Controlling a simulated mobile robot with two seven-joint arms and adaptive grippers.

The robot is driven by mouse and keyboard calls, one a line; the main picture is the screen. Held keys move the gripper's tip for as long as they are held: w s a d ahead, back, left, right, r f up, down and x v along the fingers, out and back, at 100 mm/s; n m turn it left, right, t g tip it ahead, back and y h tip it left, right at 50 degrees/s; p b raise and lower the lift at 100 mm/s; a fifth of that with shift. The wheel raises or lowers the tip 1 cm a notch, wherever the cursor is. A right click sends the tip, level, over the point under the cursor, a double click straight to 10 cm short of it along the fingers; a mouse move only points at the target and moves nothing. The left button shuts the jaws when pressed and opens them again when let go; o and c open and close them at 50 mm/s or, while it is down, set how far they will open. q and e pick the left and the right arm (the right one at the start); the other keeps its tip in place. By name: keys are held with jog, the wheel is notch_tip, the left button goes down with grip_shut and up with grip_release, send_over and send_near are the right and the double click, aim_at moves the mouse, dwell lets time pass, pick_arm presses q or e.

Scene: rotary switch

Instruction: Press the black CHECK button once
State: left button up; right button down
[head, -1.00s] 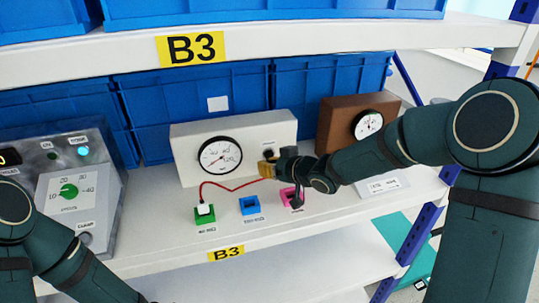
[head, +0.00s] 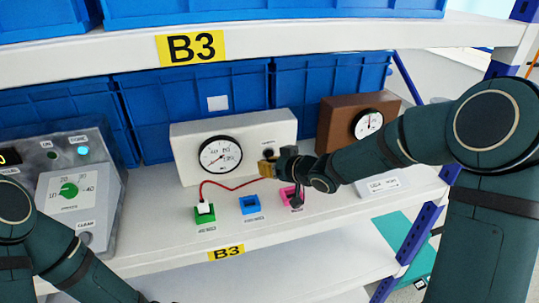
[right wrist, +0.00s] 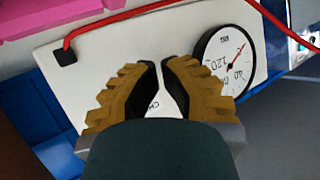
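The black CHECK button (head: 268,153) is on the upper right of the front of a white box (head: 185,140), right of its round gauge (head: 220,154). In the head view my right gripper (head: 267,168) is just in front of the box and covers part of the area below the button. In the right wrist view, which is turned over, my right gripper's fingertips (right wrist: 161,65) almost meet in front of the white face. Part of a "CH" label shows between the fingers; the button is mostly hidden there. Contact with the button cannot be told. My left gripper is not in view.
A red cable (head: 230,187) runs from the box to a plug in the green socket (head: 205,215). Blue (head: 249,206) and pink (head: 291,196) sockets sit on the shelf alongside. A grey panel (head: 110,185) stands left and a brown gauge box (head: 335,125) right.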

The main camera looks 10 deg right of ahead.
jog(key=shift+w, duration=0.2)
jog(key=shift+w+p, duration=0.25)
jog(key=shift+p, duration=0.05)
jog(key=shift+w, duration=0.4)
dwell(0.8)
jog(key=shift+s, duration=0.8)
jog(key=shift+s, duration=0.1)
jog(key=shift+s, duration=0.65)
jog(key=shift+s+b, duration=0.5)
jog(key=shift+s, duration=1.3)
